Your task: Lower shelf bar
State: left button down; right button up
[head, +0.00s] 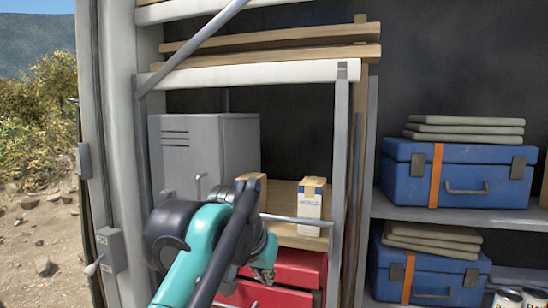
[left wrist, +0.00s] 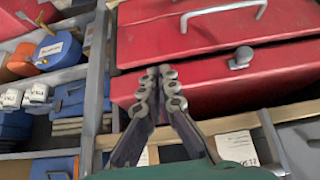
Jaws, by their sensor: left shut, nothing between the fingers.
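A thin grey bar (head: 297,219) runs level across the front of the wooden shelf, in front of a white carton (head: 311,207). Its left end is hidden behind my arm. A thicker grey bar (head: 195,42) slants across the upper left of the bay. I cannot tell which one the task means. My left gripper (head: 263,275) is below the level bar, in front of the red toolboxes (head: 290,268). In the left wrist view my left gripper (left wrist: 159,72) is shut and empty, its tips close to the red toolbox fronts. My right gripper is not in view.
A grey cabinet (head: 200,150) stands behind my left arm. A grey upright post (head: 339,180) edges the bay on the right. Beyond it are shelves with blue cases (head: 410,170). At the left, a lever box (head: 108,250) sits on the door frame.

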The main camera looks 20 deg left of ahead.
pick_arm(q)
jog(key=w+r+p, duration=0.2)
jog(key=r+p, duration=0.2)
jog(key=r, duration=0.7)
jog(key=w+r+p, duration=0.3)
jog(key=r+p, duration=0.2)
jog(key=r, duration=0.6)
jog(key=shift+r, duration=0.3)
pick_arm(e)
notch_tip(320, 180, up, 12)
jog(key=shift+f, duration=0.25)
pick_arm(q)
jog(key=shift+a, duration=0.1)
jog(key=shift+s, duration=0.1)
